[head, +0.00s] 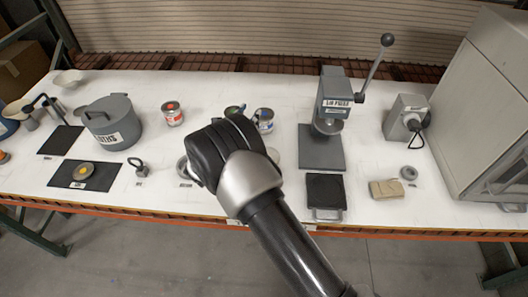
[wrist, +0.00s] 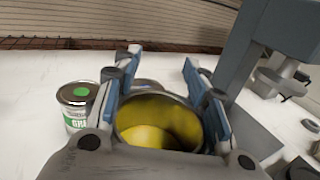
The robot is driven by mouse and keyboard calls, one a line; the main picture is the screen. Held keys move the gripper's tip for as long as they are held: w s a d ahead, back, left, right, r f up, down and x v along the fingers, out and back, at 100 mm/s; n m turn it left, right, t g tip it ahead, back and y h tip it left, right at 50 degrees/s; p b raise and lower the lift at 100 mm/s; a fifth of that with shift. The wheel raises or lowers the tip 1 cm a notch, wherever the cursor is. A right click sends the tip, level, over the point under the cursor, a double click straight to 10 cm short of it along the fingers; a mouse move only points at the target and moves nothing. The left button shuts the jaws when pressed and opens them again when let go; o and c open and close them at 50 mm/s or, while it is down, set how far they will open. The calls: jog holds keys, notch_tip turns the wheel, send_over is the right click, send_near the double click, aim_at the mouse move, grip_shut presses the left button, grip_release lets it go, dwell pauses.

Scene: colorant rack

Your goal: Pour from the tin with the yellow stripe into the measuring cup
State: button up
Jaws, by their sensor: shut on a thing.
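My gripper (wrist: 162,58) is shut around an open tin (wrist: 160,106) with yellow inside; its blue-padded fingers lie on both sides of it. The tin's outer stripe is hidden. In the head view my wrist covers the gripper and the tin. A round metal vessel (head: 182,166), perhaps the measuring cup, stands at the front of the bench, partly hidden left of my wrist. I cannot confirm what it is. A lid with a yellow centre (head: 82,172) lies on a dark mat at the front left.
A red-labelled tin (head: 173,114), a green-topped tin (wrist: 77,104) and a blue-labelled tin (head: 264,120) stand behind. A grey pot (head: 112,122) is left; a lid press (head: 333,104) and a dark pad (head: 325,194) are right.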

jog(key=s+d+r+m+p, duration=0.2)
jog(key=s+d+m+p, duration=0.1)
jog(key=d+m+p, duration=0.1)
jog(key=shift+s+d+r+m+t, duration=0.25)
jog(key=shift+d+m, duration=0.45)
jog(key=shift+m, duration=0.7)
jog(key=shift+s+d+m+h, duration=0.1)
jog(key=shift+d+m+h, duration=0.05)
jog(key=shift+m+h, duration=0.15)
jog(key=shift+s+d+f+m, duration=0.2)
jog(key=shift+d+f+m, duration=0.25)
jog(key=shift+m, duration=0.45)
dwell(1.5)
jog(key=shift+s+r+m+p, duration=0.15)
jog(key=shift+m+p, duration=0.15)
jog(key=shift+m, duration=0.6)
dwell(1.6)
jog(key=shift+d+f+m, duration=0.15)
jog(key=shift+f+m, duration=0.05)
jog(key=shift+m, duration=0.2)
dwell(0.6)
